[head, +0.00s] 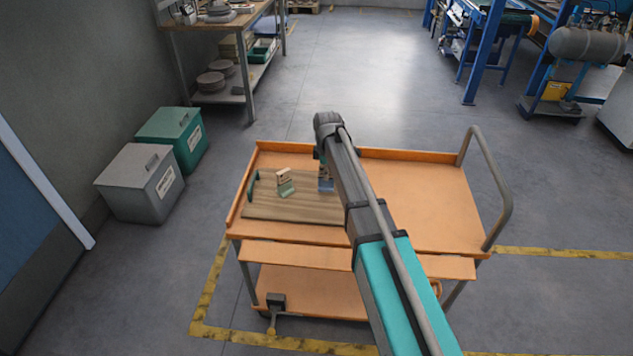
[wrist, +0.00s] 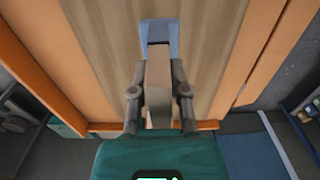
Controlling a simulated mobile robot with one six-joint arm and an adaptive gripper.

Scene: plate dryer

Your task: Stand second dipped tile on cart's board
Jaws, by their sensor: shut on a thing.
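My gripper (wrist: 158,94) is shut on a beige tile (wrist: 157,76), with a finger on each side of it. A blue part (wrist: 160,28) shows at the tile's far end, over the wooden board. The blue part also shows in the head view (head: 326,184), below my wrist at the board's right side. The board (head: 295,209) lies on the left of the cart's orange top (head: 425,195). I cannot tell whether the held tile touches the board.
A dark green handle-like piece (head: 253,185) is at the board's left end. The cart has a raised rim and a grey push handle (head: 489,190). A grey bin (head: 140,182) and a green bin (head: 173,139) stand left. The cart top's right side is clear.

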